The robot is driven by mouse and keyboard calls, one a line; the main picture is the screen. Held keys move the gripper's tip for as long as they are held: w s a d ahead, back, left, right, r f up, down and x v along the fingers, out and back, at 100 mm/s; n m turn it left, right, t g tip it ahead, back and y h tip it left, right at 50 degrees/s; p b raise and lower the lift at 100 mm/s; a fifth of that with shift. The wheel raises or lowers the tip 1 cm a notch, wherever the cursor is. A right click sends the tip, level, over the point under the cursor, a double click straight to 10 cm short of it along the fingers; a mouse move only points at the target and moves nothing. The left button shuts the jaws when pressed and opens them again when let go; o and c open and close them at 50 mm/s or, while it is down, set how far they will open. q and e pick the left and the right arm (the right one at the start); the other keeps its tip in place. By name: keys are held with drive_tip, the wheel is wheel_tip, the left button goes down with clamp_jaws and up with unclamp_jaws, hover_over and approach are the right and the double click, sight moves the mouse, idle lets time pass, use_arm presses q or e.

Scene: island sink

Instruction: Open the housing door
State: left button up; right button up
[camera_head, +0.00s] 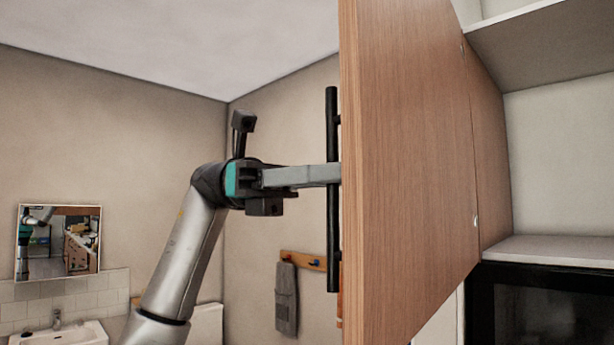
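The housing door (408,170) is a tall wood-grain panel. It stands swung open toward me, nearly edge-on, with the cabinet's inside showing to its right. A long black upright bar handle (332,115) is on the door's outer face, at its left. My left gripper (328,176) comes in from the left, level with the middle of the handle. Its grey finger reaches the bar and meets it in the picture. The second finger does not show apart, so I cannot tell whether the grip is closed. My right gripper is out of view.
The open cabinet has an upper shelf (545,45) and a lower shelf (550,250) above a black appliance (545,305). Behind my arm are a grey towel (286,298) on a rack, a mirror (58,240) and a sink (62,335).

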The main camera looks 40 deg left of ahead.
use_arm(q)
drive_tip(key=a+p, duration=0.4)
drive_tip(key=a, duration=1.1)
drive_tip(key=shift+p, duration=0.4)
